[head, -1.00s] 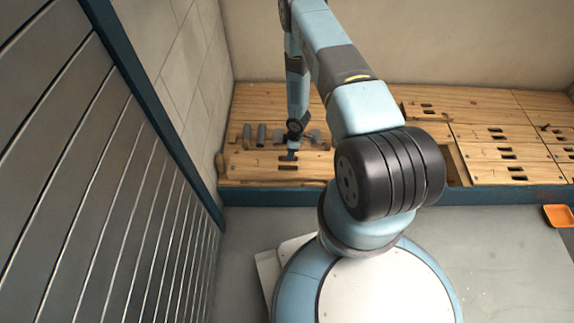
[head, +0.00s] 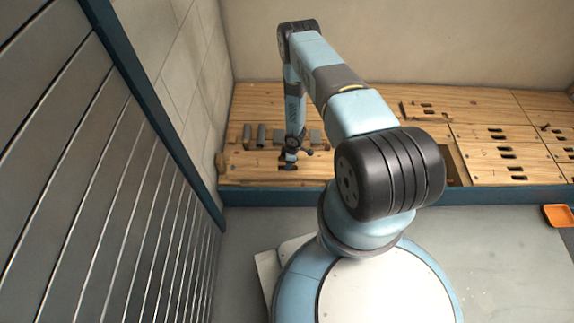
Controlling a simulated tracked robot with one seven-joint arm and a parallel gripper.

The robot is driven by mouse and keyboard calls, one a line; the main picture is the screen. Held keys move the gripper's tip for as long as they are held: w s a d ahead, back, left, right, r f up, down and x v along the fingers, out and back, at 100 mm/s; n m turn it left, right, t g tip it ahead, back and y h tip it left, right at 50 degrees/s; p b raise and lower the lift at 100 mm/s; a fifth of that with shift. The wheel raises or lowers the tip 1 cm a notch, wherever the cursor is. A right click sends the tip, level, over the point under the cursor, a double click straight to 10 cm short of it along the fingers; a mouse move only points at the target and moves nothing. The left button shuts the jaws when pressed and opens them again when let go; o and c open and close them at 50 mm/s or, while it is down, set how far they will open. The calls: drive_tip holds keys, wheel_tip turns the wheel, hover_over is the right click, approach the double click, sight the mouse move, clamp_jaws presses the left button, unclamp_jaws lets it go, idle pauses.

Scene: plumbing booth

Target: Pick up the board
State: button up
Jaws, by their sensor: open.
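A wooden board (head: 248,168) with dark slots lies flat at the front left of the raised wooden platform. My gripper (head: 288,166) points down over the slots in the middle of this board. It is open, and its fingertips are at or very near the slots; I cannot tell whether they touch the wood. The gripper hides part of the slots. Nothing shows between the fingers.
Several grey pipe pieces (head: 261,134) stand in a row behind the board. More slotted boards (head: 505,152) cover the right side, with a dark gap beside them. An orange tray (head: 559,215) lies on the floor. A slatted metal wall (head: 90,180) stands close on the left.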

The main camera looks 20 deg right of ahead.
clamp_jaws()
idle(0.5)
idle(0.3)
